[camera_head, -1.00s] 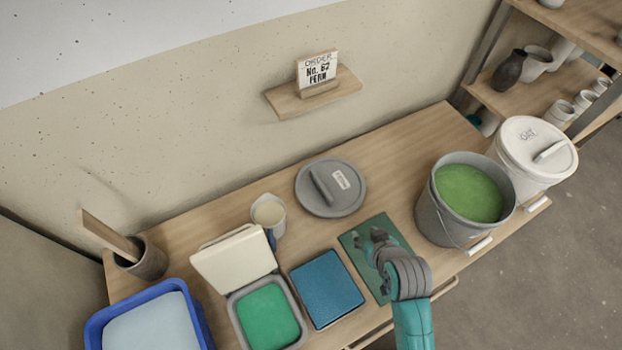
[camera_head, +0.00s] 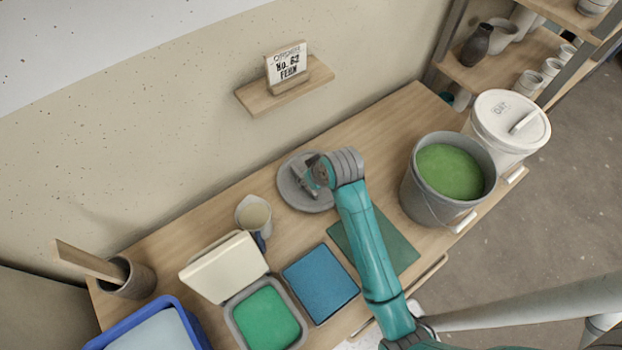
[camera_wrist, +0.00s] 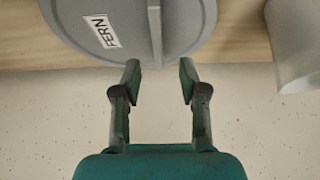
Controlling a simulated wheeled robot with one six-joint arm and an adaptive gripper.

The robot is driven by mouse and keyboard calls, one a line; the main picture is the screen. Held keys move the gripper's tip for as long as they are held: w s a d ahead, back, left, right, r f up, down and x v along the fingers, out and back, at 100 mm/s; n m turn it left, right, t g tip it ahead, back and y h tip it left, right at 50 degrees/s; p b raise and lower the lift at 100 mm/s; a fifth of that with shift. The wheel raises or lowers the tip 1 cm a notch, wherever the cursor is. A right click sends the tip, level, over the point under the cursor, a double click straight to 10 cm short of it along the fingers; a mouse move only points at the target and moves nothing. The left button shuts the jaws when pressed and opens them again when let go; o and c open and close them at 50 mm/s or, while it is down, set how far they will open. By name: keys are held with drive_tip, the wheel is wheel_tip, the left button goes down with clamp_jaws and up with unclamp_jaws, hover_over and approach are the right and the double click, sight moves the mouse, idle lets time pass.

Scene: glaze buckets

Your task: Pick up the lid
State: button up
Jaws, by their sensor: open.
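The grey round lid (camera_head: 296,197) lies on the wooden table, partly hidden behind my gripper in the head view. In the wrist view the lid (camera_wrist: 185,35) fills the top, with a white FERN label (camera_wrist: 101,31) and a raised bar handle (camera_wrist: 155,30) across it. My gripper (camera_wrist: 158,68) is open and empty. Its two fingertips are on either side of the line of the handle, near the lid's edge. In the head view my gripper (camera_head: 312,178) is over the lid; I cannot tell whether it touches.
An open grey bucket of green glaze (camera_head: 448,172) and a white lidded bucket (camera_head: 508,130) stand at the right. A jug (camera_head: 254,216) stands left of the lid, with an open green tray (camera_head: 267,316) and blue pad (camera_head: 321,284) in front. The green mat (camera_head: 397,243) is empty.

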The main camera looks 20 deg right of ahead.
drive_tip(key=shift+x, duration=3.05)
drive_tip(key=shift+s+d+f, duration=0.1)
drive_tip(key=shift+s+d, duration=0.05)
clamp_jaws()
